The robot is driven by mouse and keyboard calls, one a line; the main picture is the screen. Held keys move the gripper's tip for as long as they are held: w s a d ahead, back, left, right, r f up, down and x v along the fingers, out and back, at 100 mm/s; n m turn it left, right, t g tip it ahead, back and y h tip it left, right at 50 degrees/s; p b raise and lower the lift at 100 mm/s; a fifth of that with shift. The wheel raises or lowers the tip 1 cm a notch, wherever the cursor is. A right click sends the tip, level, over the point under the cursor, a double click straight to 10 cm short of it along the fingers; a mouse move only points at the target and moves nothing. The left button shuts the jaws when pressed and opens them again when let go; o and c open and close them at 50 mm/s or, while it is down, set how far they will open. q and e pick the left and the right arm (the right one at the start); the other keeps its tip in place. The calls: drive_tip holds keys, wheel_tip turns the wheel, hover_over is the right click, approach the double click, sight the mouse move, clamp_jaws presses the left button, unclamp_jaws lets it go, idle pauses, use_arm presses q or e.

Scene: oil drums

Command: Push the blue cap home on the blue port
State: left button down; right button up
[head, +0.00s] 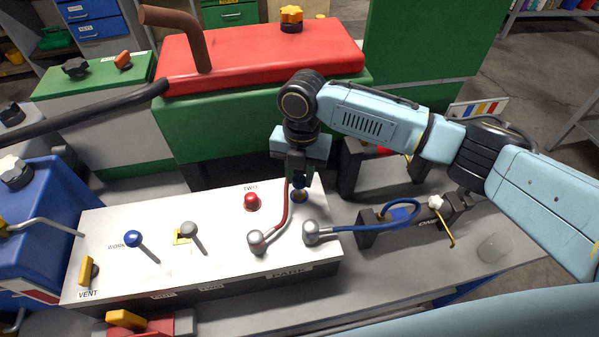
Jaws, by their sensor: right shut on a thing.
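My right gripper (298,176) points straight down over the back right part of the white panel (215,250). It is shut on a small dark blue piece, which looks like the blue cap (299,183); the fingers hide most of it. Just below is a small round fitting with a brass-coloured rim (299,196), which looks like the port. I cannot tell whether the cap touches it or how far on it sits. My left gripper is not in view.
A red hose (284,214) rises from a grey knob close beside the gripper. A blue hose (370,229) runs right to a dark fixture (378,237). A red button (252,201) and levers stand left.

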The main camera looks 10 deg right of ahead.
sight(300, 176)
drive_tip(key=shift+f+p, duration=0.35)
drive_tip(key=shift+p, duration=0.1)
idle(0.3)
drive_tip(key=shift+f, duration=0.15)
drive_tip(key=shift+f, duration=0.6)
drive_tip(key=shift+f, duration=0.35)
idle(1.1)
drive_tip(key=shift+f, duration=0.45)
drive_tip(key=o, duration=1)
drive_tip(key=shift+r, duration=0.1)
